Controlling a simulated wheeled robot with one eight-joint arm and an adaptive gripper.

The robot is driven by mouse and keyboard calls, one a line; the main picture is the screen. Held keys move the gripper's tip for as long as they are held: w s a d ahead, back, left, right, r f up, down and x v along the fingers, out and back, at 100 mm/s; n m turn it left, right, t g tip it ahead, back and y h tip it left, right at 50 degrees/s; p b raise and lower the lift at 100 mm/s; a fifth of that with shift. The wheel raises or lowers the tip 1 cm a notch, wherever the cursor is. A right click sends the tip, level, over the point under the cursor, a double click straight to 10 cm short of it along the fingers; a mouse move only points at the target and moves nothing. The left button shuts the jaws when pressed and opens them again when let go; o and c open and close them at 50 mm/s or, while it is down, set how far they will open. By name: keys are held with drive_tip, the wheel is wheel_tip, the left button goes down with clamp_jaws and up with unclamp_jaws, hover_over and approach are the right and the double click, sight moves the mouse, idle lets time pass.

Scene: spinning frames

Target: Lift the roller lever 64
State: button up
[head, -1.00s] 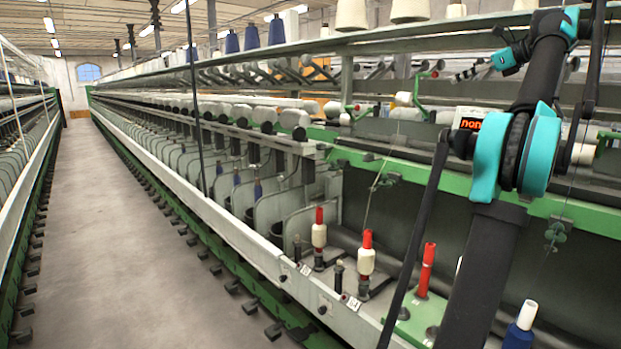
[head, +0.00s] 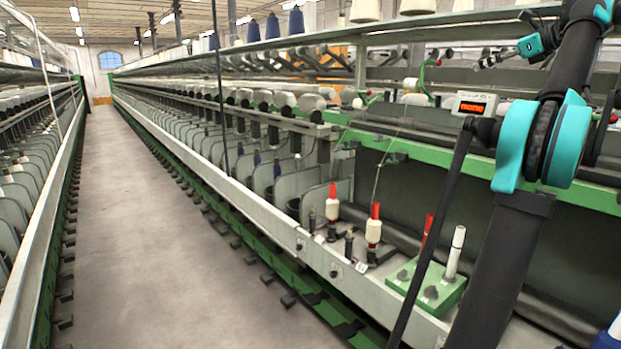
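I cannot tell which lever is number 64. A small white number label (head: 362,267) sits on the rail by the spindles, too small to read. My gripper (head: 484,63) is at the upper right, a small dark end beyond a teal joint. It points left and appears in front of the machine, apart from the levers. I cannot tell whether its fingers are open.
Red-topped bobbins (head: 374,228) stand on the spindle rail. A green block (head: 442,286) with a white tube (head: 455,252) is right of them. A display box (head: 474,104) shows orange letters. The aisle floor (head: 140,230) at left is clear between two machines.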

drive_tip(key=a+f+n+g+h, duration=0.15)
drive_tip(key=a+f+n, duration=0.35)
drive_tip(key=a+f, duration=0.6)
drive_tip(key=a+f+n+g, duration=0.3)
drive_tip(key=a+f+n, duration=0.3)
drive_tip(key=f, duration=0.8)
drive_tip(key=s+a+f+n+g+h, duration=0.1)
drive_tip(key=s+a+f+n, duration=0.1)
drive_tip(key=s+a+f, duration=0.3)
drive_tip(key=s+a+f+n+g+h, duration=0.1)
drive_tip(key=s+a+f+n, duration=0.1)
drive_tip(key=f, duration=0.5)
drive_tip(key=s+a+f+n+h, duration=0.1)
drive_tip(key=s+a+f+n, duration=0.1)
drive_tip(key=s+a+f, duration=0.35)
drive_tip(key=s+a+f+n+h, duration=0.2)
drive_tip(key=s+f+n, duration=0.7)
drive_tip(key=s+f, duration=1.1)
drive_tip(key=shift+a+f+n+g+h, duration=0.35)
drive_tip(key=shift+f+n+h, duration=0.1)
drive_tip(key=shift+f, duration=0.4)
